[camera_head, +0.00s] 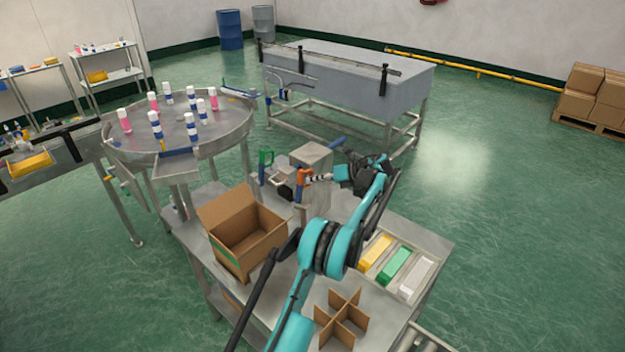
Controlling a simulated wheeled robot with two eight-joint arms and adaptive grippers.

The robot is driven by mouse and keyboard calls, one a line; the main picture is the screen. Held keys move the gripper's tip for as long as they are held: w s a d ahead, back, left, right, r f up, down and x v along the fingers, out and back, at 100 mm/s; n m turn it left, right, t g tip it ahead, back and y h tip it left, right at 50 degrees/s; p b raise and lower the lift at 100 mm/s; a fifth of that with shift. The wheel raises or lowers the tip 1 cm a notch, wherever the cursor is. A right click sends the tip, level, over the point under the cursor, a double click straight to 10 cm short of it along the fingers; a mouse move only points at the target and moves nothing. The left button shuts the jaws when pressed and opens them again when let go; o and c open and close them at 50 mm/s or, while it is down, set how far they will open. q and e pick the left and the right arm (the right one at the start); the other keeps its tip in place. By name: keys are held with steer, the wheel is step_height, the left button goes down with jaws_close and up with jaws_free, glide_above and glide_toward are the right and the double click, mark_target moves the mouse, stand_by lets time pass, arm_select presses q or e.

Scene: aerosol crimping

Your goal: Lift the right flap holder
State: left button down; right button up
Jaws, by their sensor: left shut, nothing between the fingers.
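An orange hooked piece (304,176) stands at the back of the workbench; it looks like the right flap holder. My right gripper is not in view.
A grey machine body (311,156) sits behind the hooked pieces. A cardboard divider (342,318) and a tray with yellow (376,252), green (394,266) and white (416,277) blocks are on the bench (436,246). A round table (180,146) with several bottles stands at left.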

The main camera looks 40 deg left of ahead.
arm_select(q)
steer(key=shift+w+d+f, duration=0.15)
steer(key=shift+w+f, duration=0.05)
steer(key=shift+w, duration=0.15)
stand_by(0.3)
steer(key=v, duration=1.1)
steer(key=shift+d+r, duration=0.3)
steer(key=shift+d, duration=0.05)
steer(key=shift+s, duration=0.1)
stand_by(0.3)
